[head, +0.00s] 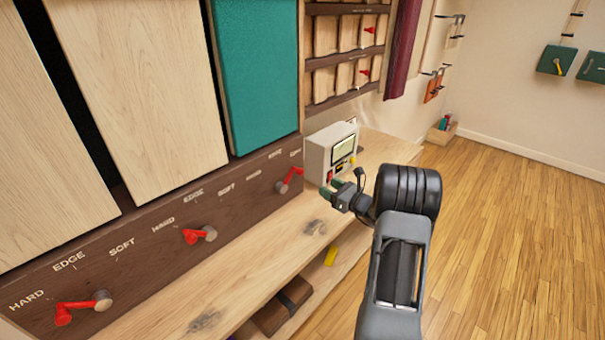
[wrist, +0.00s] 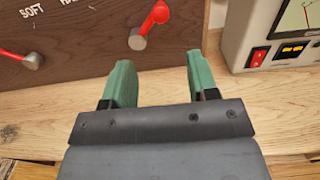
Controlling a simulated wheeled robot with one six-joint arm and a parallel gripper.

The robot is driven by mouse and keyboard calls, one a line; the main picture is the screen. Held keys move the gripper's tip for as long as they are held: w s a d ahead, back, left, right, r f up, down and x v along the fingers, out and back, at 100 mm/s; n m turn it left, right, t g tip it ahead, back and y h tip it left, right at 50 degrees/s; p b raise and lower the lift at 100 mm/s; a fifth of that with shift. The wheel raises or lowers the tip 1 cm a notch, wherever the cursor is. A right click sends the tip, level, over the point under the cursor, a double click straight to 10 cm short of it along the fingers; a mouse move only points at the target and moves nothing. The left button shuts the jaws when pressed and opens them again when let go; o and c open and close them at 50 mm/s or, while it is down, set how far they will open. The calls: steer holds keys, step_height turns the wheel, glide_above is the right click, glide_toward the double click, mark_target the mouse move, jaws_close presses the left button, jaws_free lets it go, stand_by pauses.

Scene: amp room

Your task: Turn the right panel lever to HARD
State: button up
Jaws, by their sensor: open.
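The right panel lever (head: 290,180) sits on the dark wooden strip under the teal panel (head: 258,75). Its red handle points up and to the right from a grey pivot, toward the strip's right-hand label, which is hard to read in the head view. The lever also shows at the top of the wrist view (wrist: 150,24), pointing the same way. My gripper (head: 331,190) is right of the lever in the head view, with its green fingers apart and nothing between them. In the wrist view, the lever is beyond the open fingers (wrist: 158,68), not touching them.
The middle lever (head: 198,235) and left lever (head: 82,306) both point left, toward HARD. A meter box (head: 333,150) with a red switch stands on the wooden bench (head: 205,285), close to my gripper. The floor at right is clear.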

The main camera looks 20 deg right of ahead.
mark_target(303, 173)
steer(key=p+x, duration=0.2)
steer(key=x, duration=1.1)
steer(key=shift+c, duration=0.2)
jaws_close()
